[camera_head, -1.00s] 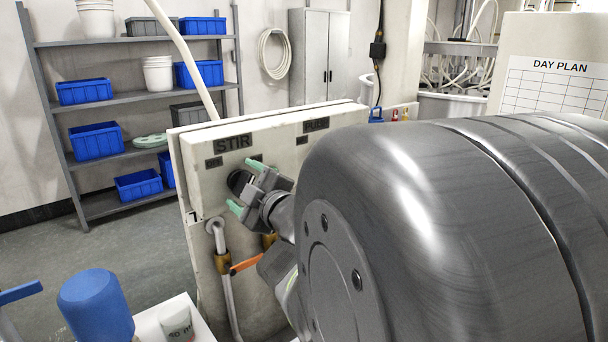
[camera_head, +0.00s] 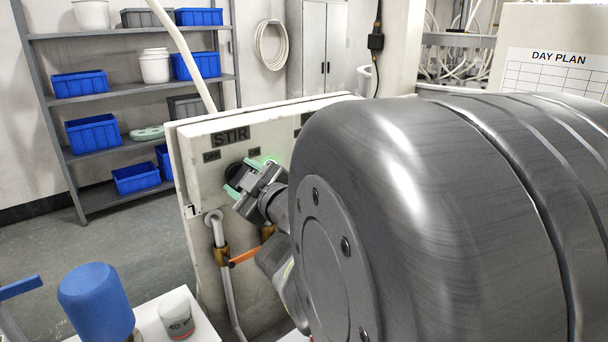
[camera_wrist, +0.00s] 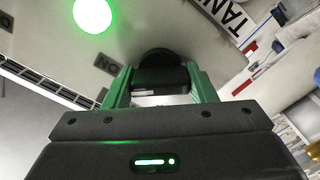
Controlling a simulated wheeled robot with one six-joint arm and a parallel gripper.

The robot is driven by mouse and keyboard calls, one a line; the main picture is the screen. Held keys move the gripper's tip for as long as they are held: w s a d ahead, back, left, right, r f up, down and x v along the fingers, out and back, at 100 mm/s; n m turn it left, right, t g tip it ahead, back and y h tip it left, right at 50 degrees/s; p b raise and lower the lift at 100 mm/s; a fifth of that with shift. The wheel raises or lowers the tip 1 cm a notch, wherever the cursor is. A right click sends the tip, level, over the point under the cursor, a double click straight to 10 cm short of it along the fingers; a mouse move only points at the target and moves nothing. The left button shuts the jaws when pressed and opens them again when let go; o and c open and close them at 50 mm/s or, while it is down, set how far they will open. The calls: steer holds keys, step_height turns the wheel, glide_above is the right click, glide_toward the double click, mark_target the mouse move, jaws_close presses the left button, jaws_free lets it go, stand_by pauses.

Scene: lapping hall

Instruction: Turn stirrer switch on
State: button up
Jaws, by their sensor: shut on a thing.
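The stirrer switch is a dark round knob on a pale panel (camera_head: 187,144), below the STIR label (camera_head: 230,137). My gripper (camera_head: 248,177) is at this knob in the head view and hides most of it. In the wrist view the black knob (camera_wrist: 161,75) sits between the two green fingertips, and my gripper (camera_wrist: 160,88) is shut on it. A round green lamp (camera_wrist: 92,14) glows on the panel beside the knob. A small ON label (camera_wrist: 108,65) shows near the knob. Part of the green glow also shows behind my gripper in the head view.
A pipe with an orange lever (camera_head: 244,257) runs below the switch. A shelf with blue bins (camera_head: 94,133) stands behind.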

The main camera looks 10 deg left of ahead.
steer(key=shift+m, duration=1.2)
steer(key=o, duration=1)
steer(key=shift+p+v, duration=1.15)
steer(key=shift+v, duration=5.75)
